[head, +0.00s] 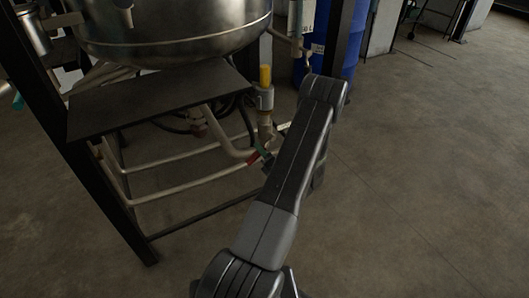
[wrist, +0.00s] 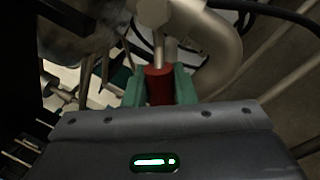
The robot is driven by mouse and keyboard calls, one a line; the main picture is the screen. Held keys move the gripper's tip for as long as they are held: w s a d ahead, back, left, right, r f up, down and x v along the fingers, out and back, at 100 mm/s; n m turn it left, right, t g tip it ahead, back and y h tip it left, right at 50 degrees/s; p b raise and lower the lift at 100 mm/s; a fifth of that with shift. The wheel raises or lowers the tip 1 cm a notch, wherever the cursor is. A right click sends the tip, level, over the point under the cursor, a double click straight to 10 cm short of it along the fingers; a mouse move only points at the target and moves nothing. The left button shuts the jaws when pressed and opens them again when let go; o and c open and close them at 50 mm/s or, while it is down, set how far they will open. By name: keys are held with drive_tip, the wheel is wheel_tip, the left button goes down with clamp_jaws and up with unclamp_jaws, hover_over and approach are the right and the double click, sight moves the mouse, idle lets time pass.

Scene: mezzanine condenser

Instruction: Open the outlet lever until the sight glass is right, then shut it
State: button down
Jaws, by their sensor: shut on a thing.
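The red outlet lever handle (head: 252,159) shows low on the pipework under the vessel. In the wrist view the red handle (wrist: 159,86) sits between the two green fingers of my gripper (wrist: 160,80), with a metal stem running on to the valve. My gripper is shut on the handle. In the head view my gripper (head: 264,154) is partly hidden by my arm. A short upright yellow cylinder (head: 265,76) stands on a metal fitting above the valve. It may be the sight glass; I cannot tell, and no level can be read.
A steel vessel (head: 170,30) stands above a dark plate (head: 160,98) in a black frame (head: 80,150). Pipes (head: 180,185) and dark hoses run below. A blue drum (head: 352,40) stands behind. The floor (head: 430,190) to the right is clear.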

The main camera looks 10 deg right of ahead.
drive_tip(key=r+m, duration=0.1)
drive_tip(key=m, duration=0.1)
drive_tip(key=r+m+p, duration=0.1)
drive_tip(key=m, duration=0.1)
drive_tip(key=shift+s+a+t+h, duration=0.15)
drive_tip(key=shift+a+t+h, duration=0.25)
drive_tip(key=shift+r+m+h+p, duration=0.2)
drive_tip(key=shift+r+m+p, duration=0.2)
drive_tip(key=shift+m, duration=0.55)
drive_tip(key=shift+r+m+h+p, duration=0.2)
drive_tip(key=shift+r+m+p, duration=0.15)
drive_tip(key=shift+m, duration=0.6)
drive_tip(key=c, duration=1.2)
unclamp_jaws()
drive_tip(key=shift+c, duration=0.2)
drive_tip(key=v, duration=1.3)
drive_tip(key=shift+s+f+p, duration=0.3)
drive_tip(key=shift+s+p, duration=0.05)
drive_tip(key=shift+s, duration=0.05)
